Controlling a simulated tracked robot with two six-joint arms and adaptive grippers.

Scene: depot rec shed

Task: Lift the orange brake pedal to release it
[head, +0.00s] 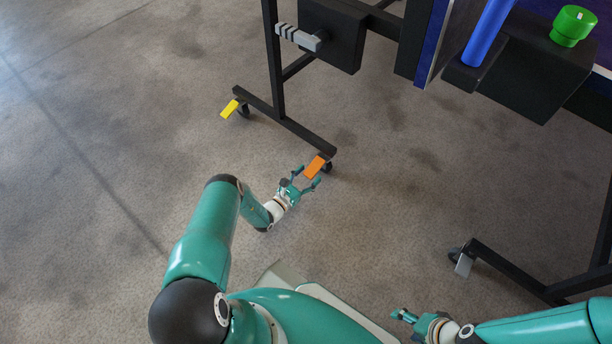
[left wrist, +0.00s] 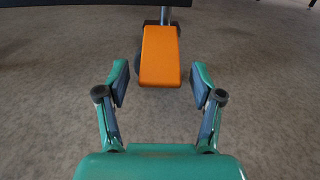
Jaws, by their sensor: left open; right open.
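The orange brake pedal (head: 315,167) sits on the caster at the near end of the black frame's left foot. In the left wrist view the orange pedal (left wrist: 160,56) slopes down toward me, centred just beyond the fingertips. My left gripper (head: 306,178) is open, with one finger to each side of the pedal's near end. In the left wrist view its fingers (left wrist: 160,84) stand apart with a gap to the pedal on both sides, and they do not appear to touch it. My right gripper (head: 398,314) is open and empty at the lower right, far from the pedal.
A yellow pedal (head: 229,109) is on the foot's far caster, and a grey pedal (head: 464,265) is on the right foot's caster. The black foot bar (head: 285,122) lies behind the orange pedal. A grey handle (head: 298,37) and green knob (head: 573,25) are higher up. Bare floor surrounds the gripper.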

